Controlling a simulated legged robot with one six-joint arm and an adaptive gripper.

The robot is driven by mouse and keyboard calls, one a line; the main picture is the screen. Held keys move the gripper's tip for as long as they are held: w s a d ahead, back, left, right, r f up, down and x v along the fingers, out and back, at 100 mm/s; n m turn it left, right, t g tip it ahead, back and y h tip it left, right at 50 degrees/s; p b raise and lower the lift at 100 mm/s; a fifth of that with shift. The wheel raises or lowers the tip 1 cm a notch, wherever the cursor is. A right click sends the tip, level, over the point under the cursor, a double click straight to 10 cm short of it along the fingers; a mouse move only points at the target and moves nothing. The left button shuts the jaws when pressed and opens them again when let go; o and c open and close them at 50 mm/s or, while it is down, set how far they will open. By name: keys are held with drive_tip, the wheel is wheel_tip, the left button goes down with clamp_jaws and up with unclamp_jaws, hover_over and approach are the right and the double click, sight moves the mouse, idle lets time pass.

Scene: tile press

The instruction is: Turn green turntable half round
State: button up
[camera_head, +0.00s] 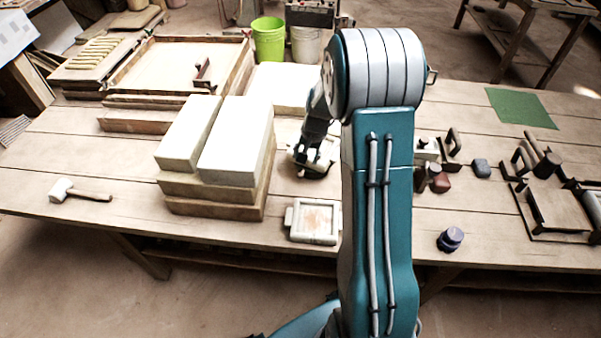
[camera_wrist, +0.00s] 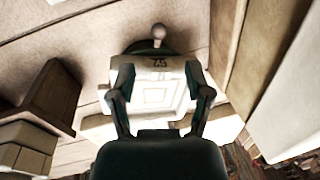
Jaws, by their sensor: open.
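In the wrist view, a pale block with a raised square panel (camera_wrist: 157,88) lies between the fingers of my gripper (camera_wrist: 160,80). The fingers are open, one on each side; I cannot tell whether they touch it. A dark, possibly green rounded edge (camera_wrist: 147,47) and a pale round knob (camera_wrist: 158,32) show beyond the block. They may belong to the turntable, but I cannot confirm this. In the head view my gripper (camera_head: 314,163) is low over the bench, right of the stacked blocks. My arm hides part of this spot, and no turntable shows clearly there.
Large pale blocks (camera_head: 236,143) stand on boards close left of my gripper. A pale square frame (camera_head: 316,222) lies in front. A mallet (camera_head: 80,192) lies at left.

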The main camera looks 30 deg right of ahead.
sight(301, 173)
drive_tip(key=f, duration=0.5)
drive_tip(key=w+a+f, duration=0.1)
drive_tip(key=f, duration=0.2)
drive_tip(key=shift+c, duration=0.4)
clamp_jaws()
